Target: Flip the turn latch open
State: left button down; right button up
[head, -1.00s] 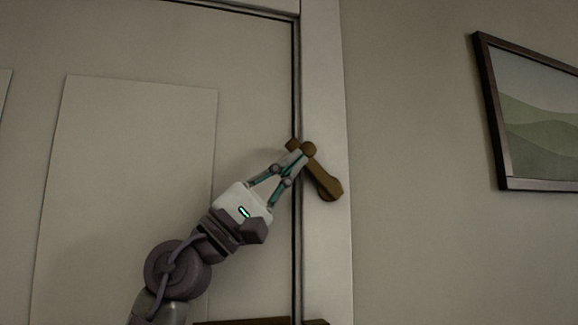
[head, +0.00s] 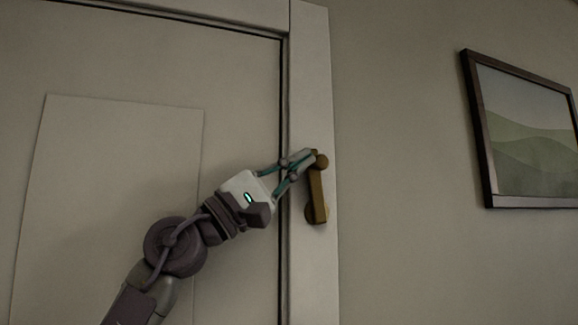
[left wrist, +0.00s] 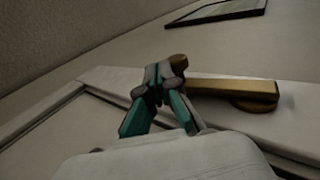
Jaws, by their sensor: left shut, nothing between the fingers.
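The brass turn latch (head: 318,190) is mounted on the white door frame (head: 308,70), right of the door (head: 240,100). Its round base is at the bottom and its bar stands almost upright, with a knob at the top. The whole bar lies over the frame, clear of the door's edge gap. My left gripper (head: 309,156) is shut and empty, its fingertips against or very close to the left of the knob. The left wrist view shows the shut fingertips (left wrist: 157,74) beside the knob end of the latch (left wrist: 228,90); exact contact is hard to tell. My right gripper is not in view.
The door appears closed, with a raised panel (head: 120,190) behind my left arm. A dark-framed landscape picture (head: 525,135) hangs on the wall to the right. The wall between the frame and the picture is bare.

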pick_arm(q)
jog(key=shift+w+d+r, duration=0.15)
jog(key=shift+d+r, duration=0.2)
jog(key=shift+d, duration=0.25)
dwell(0.4)
jog(key=s+a+b, duration=0.1)
jog(key=a, duration=0.3)
jog(key=s+a+b, duration=0.1)
jog(key=a+b, duration=0.1)
jog(key=a, duration=0.2)
jog(key=s+a+b, duration=0.1)
jog(key=a+b, duration=0.1)
jog(key=a, duration=0.2)
jog(key=shift+s+f, duration=0.1)
jog(key=shift+s, duration=0.3)
jog(key=shift+s+a, duration=0.25)
jog(key=shift+a, duration=0.45)
